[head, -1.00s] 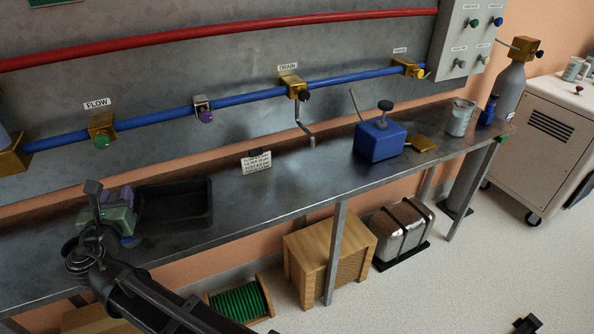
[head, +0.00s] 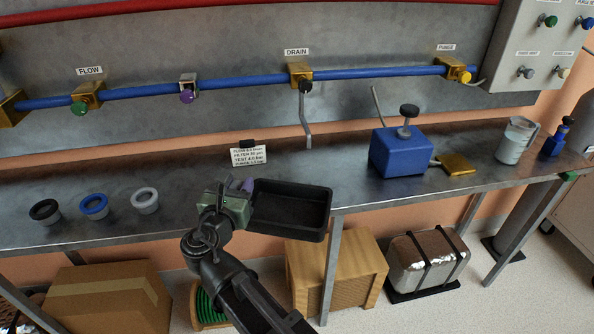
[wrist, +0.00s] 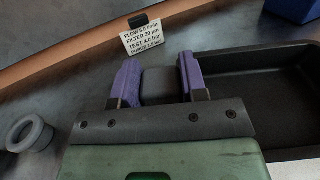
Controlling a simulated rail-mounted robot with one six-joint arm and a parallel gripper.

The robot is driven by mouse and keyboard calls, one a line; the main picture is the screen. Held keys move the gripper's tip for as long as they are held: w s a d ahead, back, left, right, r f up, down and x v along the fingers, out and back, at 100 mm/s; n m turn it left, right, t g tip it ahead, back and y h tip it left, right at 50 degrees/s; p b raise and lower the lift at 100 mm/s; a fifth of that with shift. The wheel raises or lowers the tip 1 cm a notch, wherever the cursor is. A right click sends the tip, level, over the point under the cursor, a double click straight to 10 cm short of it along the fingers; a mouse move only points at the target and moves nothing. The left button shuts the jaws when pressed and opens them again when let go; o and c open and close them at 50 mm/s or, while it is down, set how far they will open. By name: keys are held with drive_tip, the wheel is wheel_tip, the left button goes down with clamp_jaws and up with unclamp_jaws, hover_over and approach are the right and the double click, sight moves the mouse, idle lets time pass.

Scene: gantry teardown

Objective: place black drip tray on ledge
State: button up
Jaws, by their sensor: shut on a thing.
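The black drip tray (head: 292,212) is a shallow rectangular tray held level at the front edge of the metal ledge (head: 345,166), in the middle of the head view. My gripper (head: 246,186) is shut on the tray's left end. In the wrist view my purple fingers (wrist: 157,80) close on a dark tab of the tray, and the tray's hollow (wrist: 255,85) opens to the right. The tray overlaps the ledge's front edge in the head view; I cannot tell whether it touches the ledge.
Three rings, black (head: 45,211), blue (head: 94,206) and grey (head: 145,200), sit on the ledge at left. A label card (head: 249,155) stands behind the tray. A blue box (head: 398,152) with a black knob stands right. A drain pipe (head: 305,120) hangs above. Bare ledge lies between.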

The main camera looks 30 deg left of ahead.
drive_tip(key=w+a+f+b, duration=0.1)
drive_tip(key=w, duration=0.4)
drive_tip(key=w+a+f+b, duration=0.1)
drive_tip(key=w+a, duration=0.1)
drive_tip(key=w, duration=0.3)
drive_tip(key=w+a+f+b, duration=0.1)
drive_tip(key=w+f+b, duration=0.1)
drive_tip(key=w, duration=0.3)
drive_tip(key=shift+a, duration=0.4)
drive_tip(key=shift+r, duration=0.25)
drive_tip(key=shift+f, duration=0.15)
drive_tip(key=o, duration=1.1)
drive_tip(key=shift+s+d+p, duration=0.1)
drive_tip(key=shift+s+p, duration=0.2)
drive_tip(key=v, duration=1.1)
drive_tip(key=shift+s, duration=0.2)
